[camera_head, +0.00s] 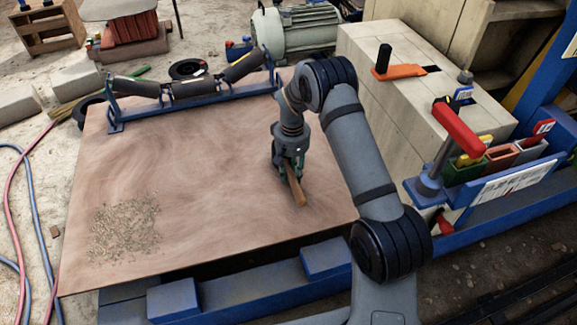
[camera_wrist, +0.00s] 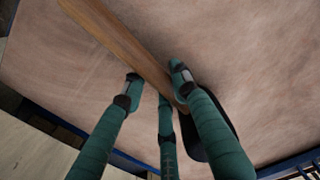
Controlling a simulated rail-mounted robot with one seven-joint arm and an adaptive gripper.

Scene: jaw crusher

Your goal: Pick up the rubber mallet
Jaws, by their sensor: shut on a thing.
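The rubber mallet shows its wooden handle (camera_head: 298,192) on the right part of the brown tabletop, slanting out from under my gripper (camera_head: 288,168). In the wrist view the handle (camera_wrist: 118,38) runs from the upper left to the black head (camera_wrist: 222,132), which is partly hidden behind a finger. My gripper (camera_wrist: 156,78) is shut on the handle close to the head, with green-wrapped fingers on both sides of it. The head is hidden by my gripper in the head view. I cannot tell whether the mallet is touching the table.
The brown tabletop (camera_head: 190,180) is mostly clear, with a patch of loose grit (camera_head: 125,227) at front left. A roller frame (camera_head: 190,92) stands along the back edge. A pale block (camera_head: 420,95) with an orange-and-black tool (camera_head: 398,70) and coloured bins (camera_head: 502,155) stand to the right.

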